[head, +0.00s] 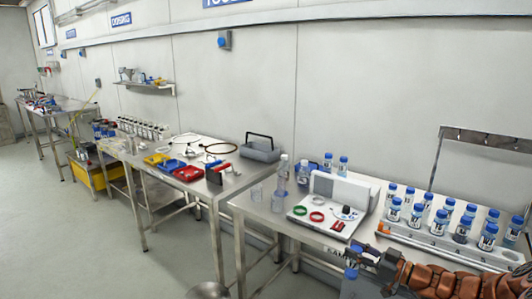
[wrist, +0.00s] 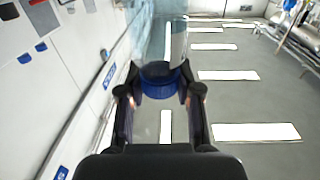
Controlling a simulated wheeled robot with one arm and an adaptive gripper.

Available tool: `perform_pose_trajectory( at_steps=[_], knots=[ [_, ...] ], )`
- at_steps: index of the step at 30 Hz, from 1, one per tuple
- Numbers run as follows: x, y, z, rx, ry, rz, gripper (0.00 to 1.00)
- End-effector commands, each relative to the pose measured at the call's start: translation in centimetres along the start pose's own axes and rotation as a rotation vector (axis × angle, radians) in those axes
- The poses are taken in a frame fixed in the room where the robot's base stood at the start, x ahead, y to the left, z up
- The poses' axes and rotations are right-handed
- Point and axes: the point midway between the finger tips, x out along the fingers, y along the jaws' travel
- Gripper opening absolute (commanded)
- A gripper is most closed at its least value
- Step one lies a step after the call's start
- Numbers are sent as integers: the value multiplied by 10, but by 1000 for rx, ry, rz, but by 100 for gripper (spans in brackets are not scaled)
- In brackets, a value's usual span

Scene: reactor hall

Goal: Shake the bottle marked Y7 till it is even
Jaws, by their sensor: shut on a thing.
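My gripper (head: 368,257) is at the lower right of the head view, in front of the bench edge. In the wrist view my gripper (wrist: 160,95) is shut on a bottle at its blue cap (wrist: 160,77). The bottle's clear, pale body (wrist: 163,35) extends away from the fingers toward the top of the picture.
Several blue-capped bottles stand in a tray (head: 440,246) on the right bench. A white device (head: 337,205) with coloured rings and a clear bottle (head: 282,175) stand left of it. A metal frame (head: 485,138) rises behind. The floor (head: 100,235) at left is open.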

Motion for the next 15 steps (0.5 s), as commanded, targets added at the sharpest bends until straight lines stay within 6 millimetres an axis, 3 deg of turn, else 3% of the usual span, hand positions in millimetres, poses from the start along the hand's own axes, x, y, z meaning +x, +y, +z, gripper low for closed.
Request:
perform_pose_trajectory(
  at_steps=[3, 7, 11, 15],
  knots=[
    [27, -26, 24, 3, -6, -41, 0],
    [44, -45, 39, -3, -9, -66, 0],
    [51, -54, 45, -7, -12, -79, 0],
    [53, -56, 37, -13, -12, -81, 0]
  ],
)
